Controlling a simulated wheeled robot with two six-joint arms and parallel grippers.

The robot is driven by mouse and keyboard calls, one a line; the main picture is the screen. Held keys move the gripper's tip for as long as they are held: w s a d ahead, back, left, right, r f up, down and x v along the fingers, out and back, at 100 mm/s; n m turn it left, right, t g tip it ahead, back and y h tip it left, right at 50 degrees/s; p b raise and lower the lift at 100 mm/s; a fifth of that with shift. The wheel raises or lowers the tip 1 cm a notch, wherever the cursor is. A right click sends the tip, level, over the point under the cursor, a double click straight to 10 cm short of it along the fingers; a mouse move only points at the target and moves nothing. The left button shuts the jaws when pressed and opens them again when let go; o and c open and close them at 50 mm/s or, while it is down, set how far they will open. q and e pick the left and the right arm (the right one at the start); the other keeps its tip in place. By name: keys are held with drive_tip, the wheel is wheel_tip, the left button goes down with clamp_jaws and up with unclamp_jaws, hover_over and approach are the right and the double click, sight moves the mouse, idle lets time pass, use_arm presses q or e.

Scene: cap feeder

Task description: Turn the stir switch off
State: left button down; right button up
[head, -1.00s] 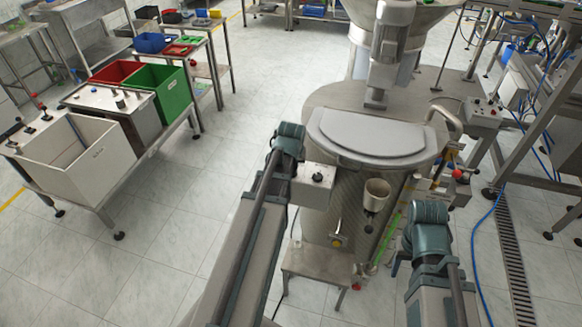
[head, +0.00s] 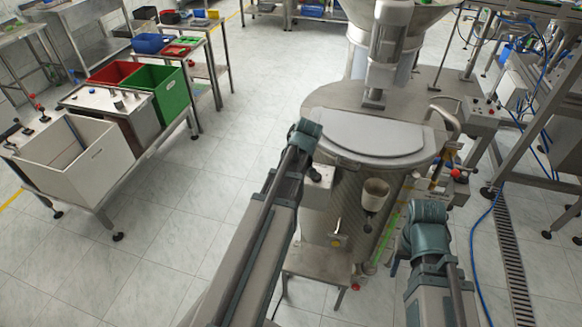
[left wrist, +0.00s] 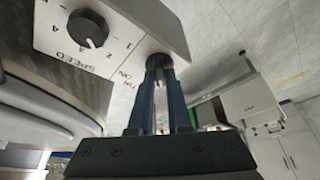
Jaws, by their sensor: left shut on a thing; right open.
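The stir switch (left wrist: 158,61) is a small dark round part on the face of a white control box (head: 320,182), with lettering that seems to read ON beside it. In the left wrist view the two fingers of my left gripper (left wrist: 160,72) are closed around the switch and mostly hide it, so its setting cannot be told. In the head view my left wrist and arm cover part of the box. My right gripper (head: 394,264) is open and empty, low at the right, apart from the box; its fingers are mostly hidden.
A black SPEED knob (left wrist: 88,29) sits beside the switch on the same box. A large steel machine with a grey lid (head: 365,138) stands behind. A beige cup (head: 374,194) is mounted right of the box. Bins (head: 160,90) stand on a bench at the left.

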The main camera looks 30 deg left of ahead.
idle(0.3)
use_arm(q)
drive_tip(key=c, duration=0.9)
unclamp_jaws()
drive_tip(key=shift+o, duration=0.2)
drive_tip(key=p+v, duration=1.3)
drive_tip(key=v, duration=0.1)
drive_tip(key=shift+f, duration=0.15)
